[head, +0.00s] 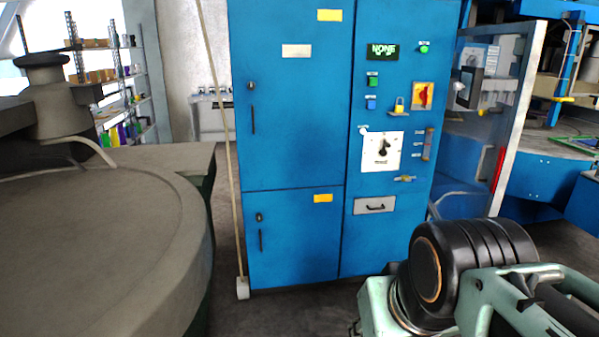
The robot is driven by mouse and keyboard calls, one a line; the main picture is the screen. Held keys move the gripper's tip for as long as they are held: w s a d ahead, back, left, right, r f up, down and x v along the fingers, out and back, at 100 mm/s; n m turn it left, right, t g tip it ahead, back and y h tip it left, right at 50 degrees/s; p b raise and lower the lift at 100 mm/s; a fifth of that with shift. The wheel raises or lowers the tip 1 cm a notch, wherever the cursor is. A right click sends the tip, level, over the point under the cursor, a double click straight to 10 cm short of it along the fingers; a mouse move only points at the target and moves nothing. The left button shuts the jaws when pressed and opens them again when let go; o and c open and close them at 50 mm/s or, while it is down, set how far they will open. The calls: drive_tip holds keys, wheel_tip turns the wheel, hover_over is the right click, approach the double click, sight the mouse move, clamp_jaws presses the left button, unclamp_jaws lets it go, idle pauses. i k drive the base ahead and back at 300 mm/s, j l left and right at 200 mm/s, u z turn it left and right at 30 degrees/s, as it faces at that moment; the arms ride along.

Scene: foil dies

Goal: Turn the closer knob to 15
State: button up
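A black knob (383,147) sits on a white square dial plate (394,164) on the right door of a blue cabinet (290,120). The dial's marks are too small to read, so I cannot tell its setting. A red rotary switch on a yellow plate (424,95) is above and to the right of the dial. A dark display (382,51) higher up shows green text that looks like "NONE". Part of my arm, mint green and black, fills the lower right, well in front of the cabinet. I cannot make out my gripper's fingertips.
A large round grey machine table (100,250) fills the left. A pale pole (222,130) stands before the cabinet's left edge. A drawer-like handle plate (374,205) is below the dial. A glazed panel (490,120) stands at right. Dark floor is open before the cabinet.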

sight(457, 85)
drive_tip(key=i+z, duration=0.45)
drive_tip(key=i+j+z, duration=0.3)
drive_tip(key=i+z, duration=0.15)
drive_tip(key=i+j+z, duration=0.4)
drive_tip(key=i+j, duration=1.1)
drive_tip(key=i, duration=0.15)
drive_tip(key=k+j+u, duration=0.05)
